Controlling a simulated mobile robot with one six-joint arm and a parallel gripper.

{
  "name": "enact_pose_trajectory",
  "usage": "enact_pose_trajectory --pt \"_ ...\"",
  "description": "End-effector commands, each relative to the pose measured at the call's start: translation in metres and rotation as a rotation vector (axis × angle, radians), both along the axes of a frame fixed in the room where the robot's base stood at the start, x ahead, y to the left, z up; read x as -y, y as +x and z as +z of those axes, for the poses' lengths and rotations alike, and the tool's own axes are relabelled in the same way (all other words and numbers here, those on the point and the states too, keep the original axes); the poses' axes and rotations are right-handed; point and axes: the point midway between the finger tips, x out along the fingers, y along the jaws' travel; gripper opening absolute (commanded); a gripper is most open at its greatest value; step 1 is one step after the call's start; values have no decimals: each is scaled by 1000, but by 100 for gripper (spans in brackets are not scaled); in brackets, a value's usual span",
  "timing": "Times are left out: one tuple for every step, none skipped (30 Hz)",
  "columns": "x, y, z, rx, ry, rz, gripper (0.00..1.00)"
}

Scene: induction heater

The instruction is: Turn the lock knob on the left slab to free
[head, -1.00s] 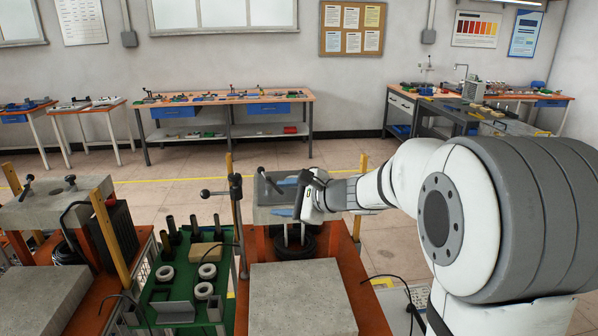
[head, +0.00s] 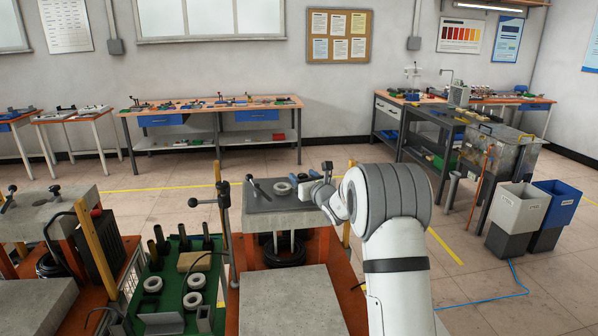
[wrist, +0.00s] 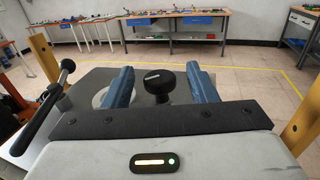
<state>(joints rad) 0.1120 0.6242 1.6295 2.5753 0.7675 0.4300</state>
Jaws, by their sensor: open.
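My gripper (head: 318,184) is at the right side of the middle slab (head: 262,218) in the head view. In the wrist view my gripper (wrist: 162,84) is open, its two blue fingers on either side of a black round knob (wrist: 160,78). The knob sits on a dark slab top (wrist: 150,98), and I cannot tell whether a finger touches it. The slab at the left (head: 40,212) in the head view has its own black knob (head: 55,190), apart from my gripper. A pale ring (wrist: 100,97) shows partly behind the left finger.
A lever (wrist: 45,105) with a black ball end stands left of the fingers. A green tray (head: 172,290) with rings and posts lies between the stations. Yellow uprights (head: 97,238) flank the slabs. Bins (head: 515,215) stand on the floor at right.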

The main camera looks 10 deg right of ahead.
Motion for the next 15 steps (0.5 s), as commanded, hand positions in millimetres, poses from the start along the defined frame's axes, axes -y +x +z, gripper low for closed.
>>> enact_pose_trajectory --pt "-3 8 2 0 0 1 52" --pt "-3 11 2 0 0 1 52" --pt "-4 16 1 -1 0 0 52" --pt "-5 18 1 -1 0 0 52" --pt "-6 21 1 -1 0 0 52" --pt "-7 24 1 0 0 1 52" --pt "-7 25 1 0 0 1 52" --pt "-8 26 0 0 0 1 52" --pt "-8 27 0 -1 0 1 52" --pt "-8 28 0 -1 0 1 52" --pt "-9 28 0 0 0 1 52" --pt "-9 28 0 0 0 1 52" --pt "-9 28 0 0 0 1 52" --pt "-9 28 0 0 0 1 52" --pt "-9 28 0 0 0 1 52"
